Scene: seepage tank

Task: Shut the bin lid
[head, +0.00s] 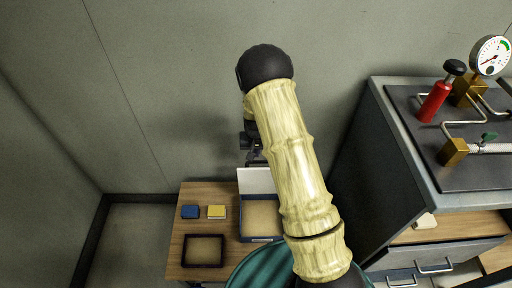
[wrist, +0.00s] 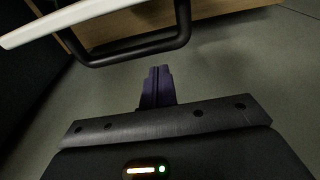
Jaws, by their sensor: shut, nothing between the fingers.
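The bin (head: 244,224) is a blue-rimmed box with a tan inside on the wooden table. Its white lid (head: 254,181) stands up at the back, so the bin is open. My arm hides the bin's right part. My gripper (head: 254,158) is a dark shape just above the lid's top edge, partly behind my arm. In the wrist view my gripper (wrist: 157,88) is shut and empty. A white panel (wrist: 65,20), seemingly the lid, crosses the upper left there, with a black bar handle (wrist: 140,53) just beyond the fingertips. I cannot tell whether they touch.
A blue block (head: 190,211), a yellow block (head: 216,211) and a dark-rimmed tray (head: 203,250) lie left of the bin. A teal round object (head: 254,268) is in front. A grey cabinet (head: 352,170) with gauge and pipes stands right. The wall is close behind.

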